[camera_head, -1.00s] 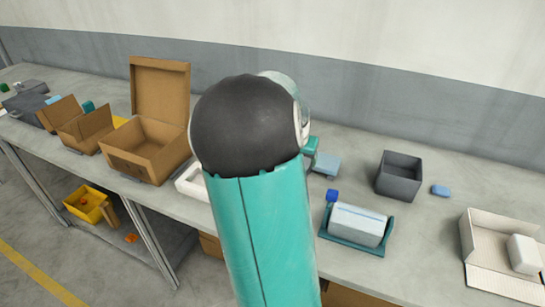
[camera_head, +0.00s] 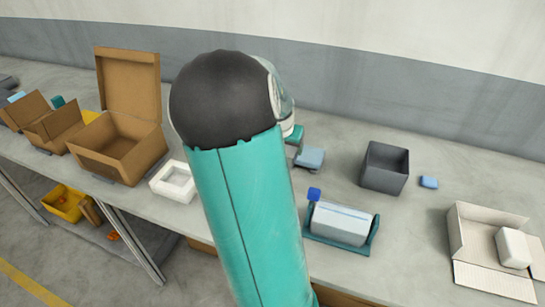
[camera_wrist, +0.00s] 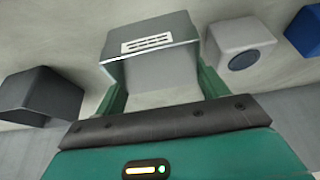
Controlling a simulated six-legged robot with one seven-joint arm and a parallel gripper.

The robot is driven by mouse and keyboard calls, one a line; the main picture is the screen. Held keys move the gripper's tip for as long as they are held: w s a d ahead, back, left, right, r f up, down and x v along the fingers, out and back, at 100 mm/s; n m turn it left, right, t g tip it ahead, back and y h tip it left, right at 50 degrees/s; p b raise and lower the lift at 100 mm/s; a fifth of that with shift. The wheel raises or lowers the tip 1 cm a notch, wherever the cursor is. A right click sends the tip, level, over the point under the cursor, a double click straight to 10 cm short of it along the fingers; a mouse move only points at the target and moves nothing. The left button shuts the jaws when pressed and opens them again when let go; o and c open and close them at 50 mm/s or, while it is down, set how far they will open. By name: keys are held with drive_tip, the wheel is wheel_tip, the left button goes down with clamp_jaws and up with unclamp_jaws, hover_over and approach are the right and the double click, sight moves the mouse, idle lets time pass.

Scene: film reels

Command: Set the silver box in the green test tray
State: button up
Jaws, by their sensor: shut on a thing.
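In the wrist view the silver box (camera_wrist: 150,48), with a white printed label, sits between the two green fingers of my gripper (camera_wrist: 163,85), which is shut on it. In the head view my own arm covers much of the middle, and I cannot make out the held box for certain there. A teal-green tray (camera_head: 371,236) with raised ends, seemingly the green test tray, stands on the bench right of my arm. A pale box (camera_head: 341,222) with a blue stripe lies in it. This tray cannot be made out in the wrist view.
A small blue block (camera_head: 314,193) sits by the tray's back left corner. A dark grey bin (camera_head: 384,181), a blue piece (camera_head: 428,182) and an open white carton (camera_head: 480,277) stand to the right. A cardboard box (camera_head: 117,160) and white frame (camera_head: 160,187) are left.

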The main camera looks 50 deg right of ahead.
drive_tip(key=f, duration=0.3)
drive_tip(key=shift+d, duration=0.2)
drive_tip(key=shift+s+a+f, duration=0.1)
drive_tip(key=shift+a+f, duration=0.05)
drive_tip(key=shift+f, duration=1.9)
drive_tip(key=shift+f, duration=0.1)
drive_tip(key=o, duration=1)
drive_tip(key=v, duration=1.2)
